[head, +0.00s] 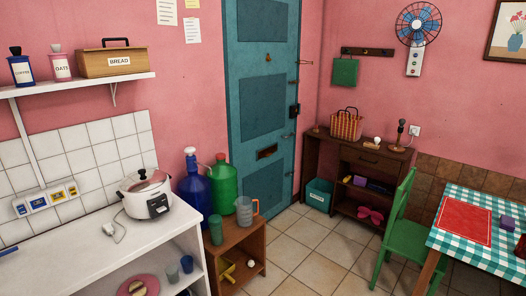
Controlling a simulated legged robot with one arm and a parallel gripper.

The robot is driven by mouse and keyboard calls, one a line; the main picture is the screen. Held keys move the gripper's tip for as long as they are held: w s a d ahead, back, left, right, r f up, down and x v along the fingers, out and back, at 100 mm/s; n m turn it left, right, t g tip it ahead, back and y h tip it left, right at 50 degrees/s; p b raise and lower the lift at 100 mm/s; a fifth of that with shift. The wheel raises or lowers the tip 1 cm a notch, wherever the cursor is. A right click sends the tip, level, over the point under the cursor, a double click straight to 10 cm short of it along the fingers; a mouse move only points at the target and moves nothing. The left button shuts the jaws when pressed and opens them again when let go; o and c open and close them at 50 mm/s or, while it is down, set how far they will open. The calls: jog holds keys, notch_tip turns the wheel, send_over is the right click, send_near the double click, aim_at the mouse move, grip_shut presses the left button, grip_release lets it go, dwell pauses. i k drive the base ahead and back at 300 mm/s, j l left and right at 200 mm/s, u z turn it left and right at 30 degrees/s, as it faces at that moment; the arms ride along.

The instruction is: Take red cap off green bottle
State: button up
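The large green bottle (224,188) stands upright on the small wooden stand (253,234), left of the teal door. A red cap (220,156) sits on top of its neck. The blue bottle (191,191) with a white cap (190,151) stands close to its left. My gripper is not in view.
A clear jug (244,212) and a smaller green cup (215,230) stand in front of the green bottle. The white counter with a rice cooker (146,195) lies left. A green chair (395,222) and checkered table (479,254) stand right. The tiled floor between is clear.

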aim_at(220, 156)
jog(key=i+l+u, duration=0.2)
jog(key=i, duration=0.4)
jog(key=i+u, duration=0.2)
jog(key=i, duration=0.35)
jog(key=i+l+u, duration=0.25)
jog(key=i, duration=0.3)
jog(key=i+l+u, duration=0.2)
jog(key=i+l, duration=0.25)
jog(key=i+l+u, duration=0.4)
jog(key=i+l, duration=0.15)
jog(key=i+l+u, duration=0.4)
jog(key=i+l, duration=0.15)
jog(key=l, duration=0.15)
